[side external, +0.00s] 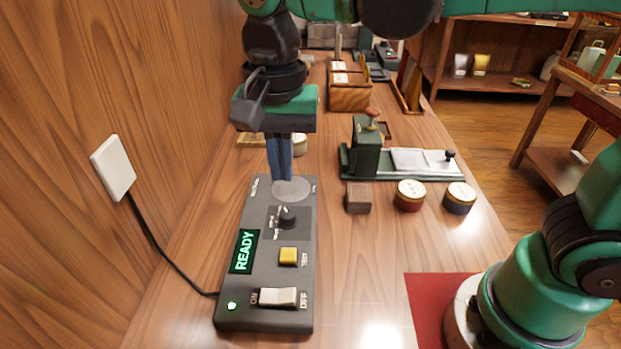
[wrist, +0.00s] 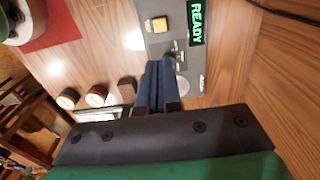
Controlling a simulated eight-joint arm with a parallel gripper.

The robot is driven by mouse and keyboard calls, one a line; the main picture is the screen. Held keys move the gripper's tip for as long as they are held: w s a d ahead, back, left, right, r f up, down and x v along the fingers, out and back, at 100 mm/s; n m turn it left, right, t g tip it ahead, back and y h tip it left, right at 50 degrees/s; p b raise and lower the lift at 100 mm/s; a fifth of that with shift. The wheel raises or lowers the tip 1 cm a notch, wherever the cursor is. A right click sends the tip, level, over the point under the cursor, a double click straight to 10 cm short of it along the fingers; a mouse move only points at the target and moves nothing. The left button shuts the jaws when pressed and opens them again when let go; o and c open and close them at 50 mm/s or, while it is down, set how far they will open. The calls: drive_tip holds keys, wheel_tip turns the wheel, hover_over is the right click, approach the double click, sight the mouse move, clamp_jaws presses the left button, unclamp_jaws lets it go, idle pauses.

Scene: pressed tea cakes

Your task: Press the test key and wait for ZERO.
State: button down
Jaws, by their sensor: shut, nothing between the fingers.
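The grey control box (side external: 268,315) lies on the wooden bench. Its display (side external: 244,251) reads READY in green, and a green lamp (side external: 232,305) is lit. The yellow test key (side external: 288,257) sits right of the display; it also shows in the wrist view (wrist: 159,25). A black knob (side external: 287,216) and a white ON/OFF rocker (side external: 278,297) are on the same box. My gripper (side external: 284,180) is shut and empty, pointing down over the round grey disc (side external: 293,190) at the box's far end, away from the yellow key. Whether the fingertips touch the disc I cannot tell.
A small brown block (side external: 358,198) and two round tins, one red (side external: 410,196) and one dark (side external: 459,198), stand right of the box. A green press (side external: 367,150) stands behind them. A cable (side external: 160,245) runs to a wall plate (side external: 113,167). A red mat (side external: 425,300) lies front right.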

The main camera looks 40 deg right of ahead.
sight(288, 253)
wheel_tip(288, 253, down, 14)
drive_tip(key=shift+r, duration=0.1)
idle(0.5)
drive_tip(key=shift+f, duration=1)
drive_tip(key=shift+r, duration=0.1)
wheel_tip(288, 253, up, 14)
drive_tip(key=shift+r, duration=0.15)
idle(0.6)
drive_tip(key=s+d+f+n+t, duration=0.1)
drive_tip(key=d+f+n+t, duration=0.2)
drive_tip(key=d+n+t, duration=0.4)
drive_tip(key=d+n, duration=0.2)
drive_tip(key=d, duration=0.4)
drive_tip(key=shift+s, duration=0.3)
